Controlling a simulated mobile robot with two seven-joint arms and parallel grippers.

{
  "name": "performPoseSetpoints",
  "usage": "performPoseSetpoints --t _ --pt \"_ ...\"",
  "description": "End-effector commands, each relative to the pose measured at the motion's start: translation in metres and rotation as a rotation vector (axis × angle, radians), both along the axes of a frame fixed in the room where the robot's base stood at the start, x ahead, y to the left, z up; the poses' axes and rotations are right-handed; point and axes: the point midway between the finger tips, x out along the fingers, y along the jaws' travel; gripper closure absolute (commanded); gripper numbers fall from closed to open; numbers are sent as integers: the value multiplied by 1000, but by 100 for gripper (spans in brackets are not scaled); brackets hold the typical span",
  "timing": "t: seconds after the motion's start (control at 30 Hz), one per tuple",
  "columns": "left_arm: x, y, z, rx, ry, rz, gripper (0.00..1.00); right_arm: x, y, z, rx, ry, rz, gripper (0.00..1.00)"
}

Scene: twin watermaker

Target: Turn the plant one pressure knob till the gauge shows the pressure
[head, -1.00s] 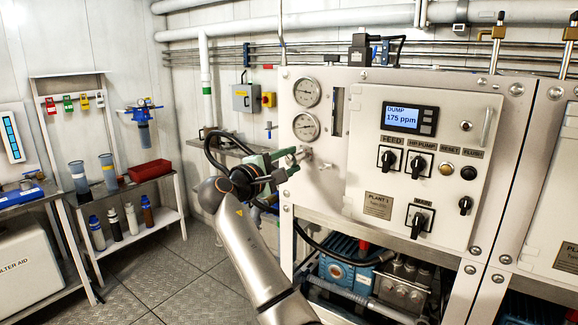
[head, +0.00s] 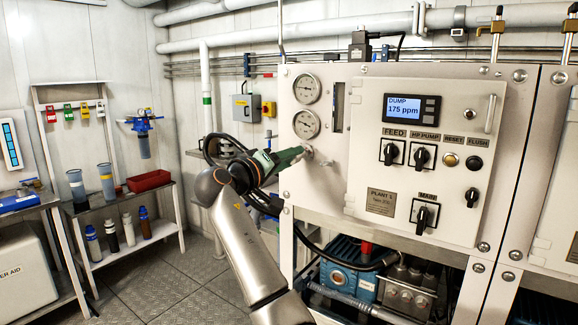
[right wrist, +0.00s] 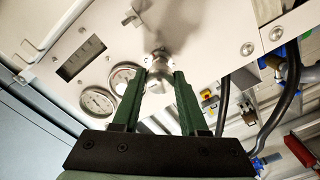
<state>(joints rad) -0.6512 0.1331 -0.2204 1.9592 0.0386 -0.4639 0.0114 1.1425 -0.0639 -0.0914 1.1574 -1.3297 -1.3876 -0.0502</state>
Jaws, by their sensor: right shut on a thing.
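The plant one panel (head: 375,215) is a white cabinet front with two round gauges, an upper one (head: 307,89) and a lower one (head: 306,124). Their needles are too small to read. My right gripper (head: 303,153) is at the panel just below the lower gauge. In the right wrist view its two green fingers (right wrist: 161,82) are shut on a round metal knob (right wrist: 158,76), one finger on each side. The knob is mostly hidden by the fingers in the head view. The gauges also show at left in the right wrist view. My left gripper is not in view.
The display (head: 404,109) reads DUMP, 175 ppm. Black switches sit beneath it, with a main switch (head: 425,213) lower. A small metal valve handle (right wrist: 131,17) shows in the right wrist view. A blue pump (head: 347,270) stands below the panel. A shelf with bottles is at left.

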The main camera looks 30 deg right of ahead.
Motion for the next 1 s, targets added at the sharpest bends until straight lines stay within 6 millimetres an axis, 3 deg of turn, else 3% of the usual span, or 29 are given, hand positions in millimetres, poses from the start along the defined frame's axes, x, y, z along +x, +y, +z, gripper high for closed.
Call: performPoseSetpoints --t 0.5,1.0 --pt "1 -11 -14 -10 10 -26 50 1 1 -3 154 -364 -1 100" --pt "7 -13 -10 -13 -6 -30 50 1 1 -2 197 -467 -1 100"
